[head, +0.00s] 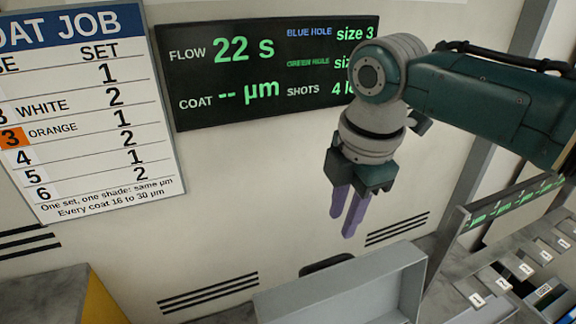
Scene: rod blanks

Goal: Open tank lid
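My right gripper (345,214) hangs from the teal and grey arm at the upper right, in front of the white wall. Its two purple fingers point down with a narrow gap between them, and nothing is held. Below it, at the bottom edge, is a light grey box-like panel (335,287) with a raised side, cut off by the frame. A dark handle-like shape (327,265) shows just behind its top edge. I cannot tell whether this panel is the tank lid. The fingers are above the panel and apart from it. My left gripper is not in view.
A dark display (265,75) and a COAT JOB chart (90,110) are on the wall. A rack with numbered slots (515,275) stands at the lower right, with a small display (515,205) behind it. A grey-topped yellow block (100,300) is at the lower left.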

